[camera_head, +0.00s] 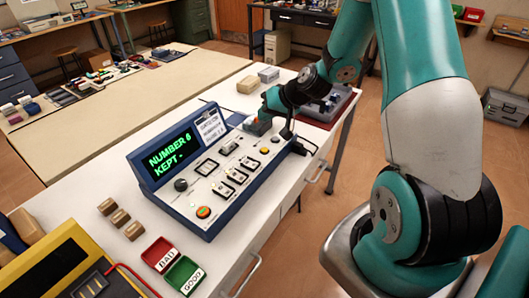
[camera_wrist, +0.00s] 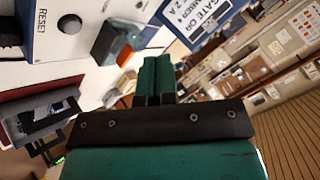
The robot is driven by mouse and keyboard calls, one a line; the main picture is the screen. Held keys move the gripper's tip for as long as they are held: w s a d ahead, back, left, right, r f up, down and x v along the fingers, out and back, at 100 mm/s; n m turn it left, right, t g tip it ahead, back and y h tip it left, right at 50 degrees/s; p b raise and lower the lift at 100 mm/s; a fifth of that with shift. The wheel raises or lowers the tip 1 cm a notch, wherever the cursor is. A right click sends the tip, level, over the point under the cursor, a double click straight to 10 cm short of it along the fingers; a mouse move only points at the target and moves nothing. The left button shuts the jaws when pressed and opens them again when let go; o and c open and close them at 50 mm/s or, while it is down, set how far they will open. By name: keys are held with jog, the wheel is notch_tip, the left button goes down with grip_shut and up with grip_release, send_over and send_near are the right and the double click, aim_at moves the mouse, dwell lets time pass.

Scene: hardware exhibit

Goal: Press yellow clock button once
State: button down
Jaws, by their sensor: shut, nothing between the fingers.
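The yellow button (camera_head: 264,150) is a small round button near the right end of the blue and white console (camera_head: 222,190) in the head view. My gripper (camera_head: 268,103) is beyond it, near the console's far right end, and apart from the button. In the wrist view my gripper's teal fingers (camera_wrist: 154,76) are shut together with nothing between them. The wrist view shows a white panel with a dark round knob (camera_wrist: 69,24) labelled RESET. I cannot make out the yellow button in the wrist view.
The console's screen (camera_head: 172,154) reads "NUMBER 6 KEPT". An orange-topped grey block (camera_head: 257,124) sits near my gripper. A red BAD tray (camera_head: 160,254) and a green GOOD tray (camera_head: 185,275) lie in front, with wooden blocks (camera_head: 120,217) to the left.

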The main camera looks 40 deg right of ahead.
aim_at(266, 148)
jog(key=shift+d+f, duration=0.15)
jog(key=shift+d, duration=0.05)
notch_tip(266, 148, down, 9)
jog(key=b, duration=0.6)
jog(key=shift+b, duration=0.35)
dwell(1.8)
jog(key=shift+f+b, duration=0.3)
jog(key=shift+f+b, duration=0.45)
jog(key=shift+f, duration=0.05)
dwell(0.6)
jog(key=shift+r, duration=0.1)
jog(key=shift+a+r+p, duration=0.1)
jog(key=shift+r+p, duration=0.6)
jog(key=shift+r, duration=0.15)
